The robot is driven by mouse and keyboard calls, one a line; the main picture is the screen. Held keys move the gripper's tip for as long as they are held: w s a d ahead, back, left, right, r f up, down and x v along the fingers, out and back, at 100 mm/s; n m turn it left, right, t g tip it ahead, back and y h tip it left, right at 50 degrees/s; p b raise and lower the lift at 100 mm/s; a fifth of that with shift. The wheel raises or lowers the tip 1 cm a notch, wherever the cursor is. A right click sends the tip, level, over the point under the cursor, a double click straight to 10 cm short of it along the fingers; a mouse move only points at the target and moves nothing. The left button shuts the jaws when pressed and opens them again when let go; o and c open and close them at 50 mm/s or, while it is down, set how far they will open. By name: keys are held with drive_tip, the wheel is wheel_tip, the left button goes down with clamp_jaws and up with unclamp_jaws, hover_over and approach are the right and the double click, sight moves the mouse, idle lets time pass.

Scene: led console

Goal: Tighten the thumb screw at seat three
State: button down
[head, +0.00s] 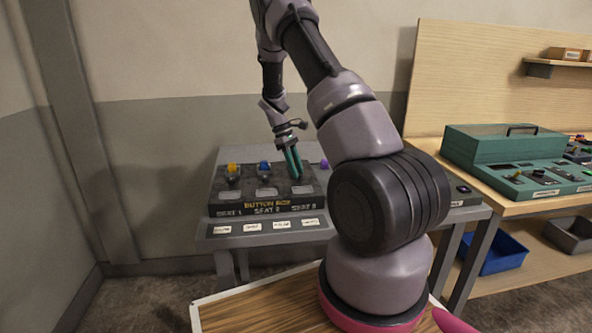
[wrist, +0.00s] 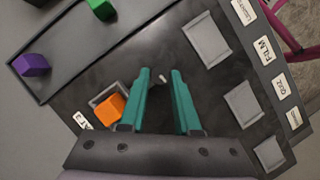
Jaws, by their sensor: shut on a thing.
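The black button box (head: 224,203) stands on a grey console in the head view, with labels for seats 1, 2 and 3. A yellow button (head: 232,168) is at seat 1 and a blue button (head: 264,165) at seat 2. My gripper (head: 298,177) points down at seat 3. In the wrist view its teal fingers (wrist: 161,74) stand apart, shut on the thumb screw (wrist: 162,79). Only a small pale piece of the screw shows between the fingertips; its seating is hidden.
An orange block (wrist: 110,107) sits in a grey frame beside the left finger. Purple (wrist: 32,65) and green (wrist: 102,8) blocks lie on a dark strip. Grey plates (wrist: 207,40) and labels line the right. A teal case (head: 490,150) stands on the right bench.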

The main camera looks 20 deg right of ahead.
drive_tip(key=m, duration=0.1)
drive_tip(key=m+y, duration=0.1)
drive_tip(key=m, duration=0.2)
drive_tip(key=shift+w+d+r+m+g+y, duration=0.2)
drive_tip(key=shift+d+m+g+y, duration=0.1)
drive_tip(key=shift+y, duration=0.1)
drive_tip(key=m+y, duration=0.1)
drive_tip(key=m, duration=0.1)
drive_tip(key=m+y, duration=0.1)
drive_tip(key=m, duration=0.2)
drive_tip(key=shift+d, duration=0.15)
drive_tip(key=m, duration=0.2)
drive_tip(key=m+t+y, duration=0.1)
drive_tip(key=m, duration=0.2)
drive_tip(key=shift+s+d+y, duration=0.15)
drive_tip(key=shift+d+y, duration=0.05)
drive_tip(key=shift+y, duration=0.1)
drive_tip(key=m+t+y, duration=0.1)
drive_tip(key=m, duration=0.3)
drive_tip(key=shift+s, duration=0.1)
drive_tip(key=shift+m, duration=0.3)
drive_tip(key=c, duration=0.6)
unclamp_jaws()
drive_tip(key=shift+s+f, duration=0.1)
drive_tip(key=v, duration=1)
drive_tip(key=shift+d+r, duration=0.25)
drive_tip(key=shift+r, duration=0.15)
